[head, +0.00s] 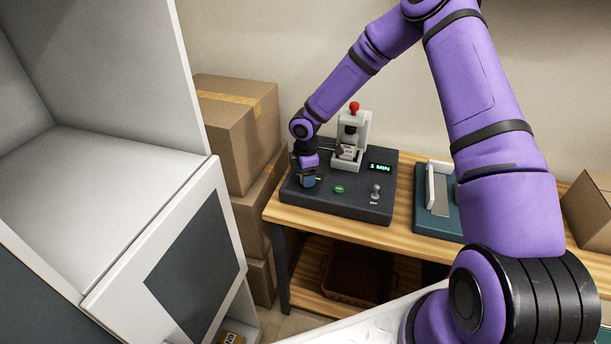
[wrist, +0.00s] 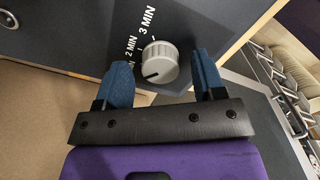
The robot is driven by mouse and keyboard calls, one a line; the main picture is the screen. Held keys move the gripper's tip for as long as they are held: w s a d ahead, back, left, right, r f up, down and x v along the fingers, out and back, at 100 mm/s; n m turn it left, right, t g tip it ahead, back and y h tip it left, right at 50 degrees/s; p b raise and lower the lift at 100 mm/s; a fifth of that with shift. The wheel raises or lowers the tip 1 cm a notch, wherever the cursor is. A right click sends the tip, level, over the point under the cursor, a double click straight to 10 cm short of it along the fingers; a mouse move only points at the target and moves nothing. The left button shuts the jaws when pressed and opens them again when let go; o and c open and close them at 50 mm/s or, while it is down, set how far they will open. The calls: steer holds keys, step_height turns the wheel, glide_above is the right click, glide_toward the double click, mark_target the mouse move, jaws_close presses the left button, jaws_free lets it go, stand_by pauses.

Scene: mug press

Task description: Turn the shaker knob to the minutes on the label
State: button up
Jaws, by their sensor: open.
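The dark machine (head: 340,205) stands on the wooden bench, with a lit display (head: 380,167) reading "1 MIN". The light grey knob (wrist: 159,62) shows in the wrist view, with "2 MIN" and "3 MIN" printed beside it and another label partly hidden by a finger. The knob's dark pointer line points to the lower left, towards that partly hidden label. My gripper (wrist: 162,68) is open, with one blue finger on each side of the knob and a visible gap to each. In the head view my gripper (head: 307,181) covers the knob at the machine's left front.
A grey press with a red-topped lever (head: 354,107) rises from the machine's back. A green button (head: 339,189) and a toggle switch (head: 376,191) sit on its top. A teal holder (head: 437,205) stands to the right. Cardboard boxes (head: 236,125) are stacked left of the bench.

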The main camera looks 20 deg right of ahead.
steer(key=shift+f, duration=0.35)
steer(key=c, duration=0.9)
steer(key=m, duration=0.5)
steer(key=shift+m, duration=2.4)
